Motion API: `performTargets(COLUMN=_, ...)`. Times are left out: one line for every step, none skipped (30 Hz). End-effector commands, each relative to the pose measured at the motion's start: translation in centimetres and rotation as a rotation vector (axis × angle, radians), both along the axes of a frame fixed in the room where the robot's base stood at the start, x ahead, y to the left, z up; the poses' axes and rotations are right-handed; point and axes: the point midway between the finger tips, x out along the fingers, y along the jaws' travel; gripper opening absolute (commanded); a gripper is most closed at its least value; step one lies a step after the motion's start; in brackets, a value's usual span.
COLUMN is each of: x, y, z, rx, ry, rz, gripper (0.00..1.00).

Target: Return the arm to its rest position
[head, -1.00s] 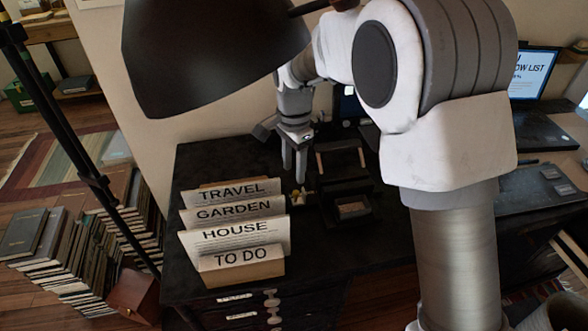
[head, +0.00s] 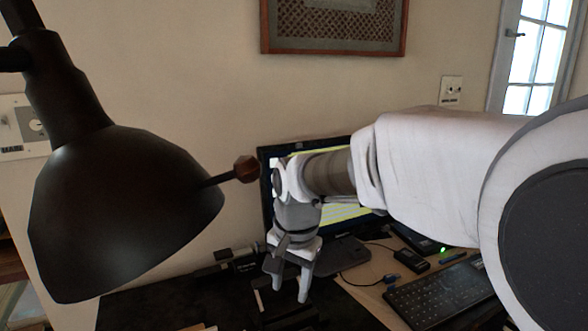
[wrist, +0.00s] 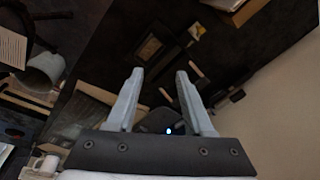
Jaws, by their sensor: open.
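My gripper (head: 290,285) hangs from my outstretched arm in the head view, fingers pointing down, in front of a monitor (head: 345,213) and above the dark desk. In the wrist view my gripper (wrist: 158,75) shows its two fingers apart with nothing between them. The dark desktop (wrist: 120,45) lies beyond the fingertips, apart from them.
A large black lamp (head: 120,215) fills the left of the head view, with its knobbed rod (head: 245,169) reaching toward my arm. A keyboard (head: 440,295) lies on the desk at lower right. A framed picture (head: 335,25) hangs on the wall.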

Motion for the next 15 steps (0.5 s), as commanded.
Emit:
performTargets(x=-1.0, y=-1.5, z=1.1, rx=0.000, ry=-0.026, rz=0.021, gripper=0.52)
performTargets(x=-1.6, y=-2.3, z=1.6, rx=-0.003, ry=-0.039, rz=0.038, gripper=0.52)
performTargets(x=-2.4, y=-3.3, z=2.2, rx=-0.006, ry=-0.058, rz=0.060, gripper=0.52)
performTargets(x=-3.0, y=-4.0, z=2.6, rx=-0.010, ry=-0.071, rz=0.078, gripper=0.52)
performTargets(x=-3.6, y=-4.7, z=2.9, rx=-0.014, ry=-0.084, rz=0.095, gripper=0.52)
performTargets(x=-4.5, y=-5.6, z=3.4, rx=-0.020, ry=-0.102, rz=0.116, gripper=0.52)
performTargets(x=-5.2, y=-6.3, z=3.7, rx=-0.026, ry=-0.117, rz=0.133, gripper=0.52)
performTargets(x=-5.8, y=-6.9, z=3.9, rx=-0.032, ry=-0.131, rz=0.149, gripper=0.52)
performTargets(x=-6.7, y=-7.8, z=4.2, rx=-0.040, ry=-0.149, rz=0.172, gripper=0.52)
performTargets(x=-7.5, y=-8.4, z=4.4, rx=-0.047, ry=-0.163, rz=0.188, gripper=0.52)
performTargets(x=-8.2, y=-9.0, z=4.6, rx=-0.055, ry=-0.176, rz=0.204, gripper=0.52)
performTargets(x=-9.1, y=-9.7, z=4.7, rx=-0.067, ry=-0.194, rz=0.226, gripper=0.52)
performTargets(x=-9.8, y=-10.2, z=4.8, rx=-0.076, ry=-0.206, rz=0.243, gripper=0.52)
performTargets(x=-10.5, y=-10.7, z=4.8, rx=-0.085, ry=-0.219, rz=0.258, gripper=0.52)
performTargets(x=-11.5, y=-11.4, z=4.9, rx=-0.099, ry=-0.234, rz=0.279, gripper=0.52)
